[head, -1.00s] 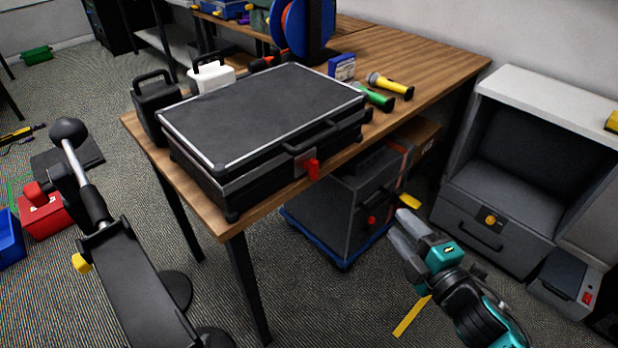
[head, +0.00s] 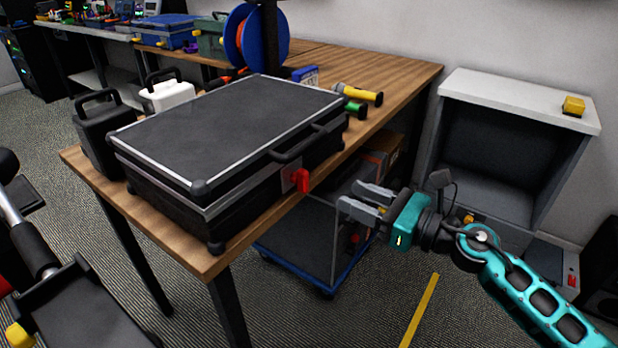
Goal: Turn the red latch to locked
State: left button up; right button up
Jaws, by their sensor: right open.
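A red latch (head: 301,180) sits on a metal plate on the front side of a closed black case (head: 230,122) with silver edges. The case lies on the wooden table (head: 180,245). The latch's handle part hangs downward. My right gripper (head: 357,203) is open and empty, to the right of the latch and apart from it, its fingers pointing left toward the case. My left gripper is not in view.
A black handle (head: 300,143) juts from the case beside the latch. A wheeled cart (head: 290,245) stands under the table. Black (head: 105,140) and white (head: 167,93) small cases stand behind. A grey cabinet (head: 515,135) stands right. The floor in front is clear.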

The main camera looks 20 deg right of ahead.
aim_at(308, 177)
jog(key=p+x, duration=0.1)
jog(key=x, duration=0.9)
jog(key=shift+w+a, duration=0.15)
jog(key=shift+a, duration=0.05)
grip_shut()
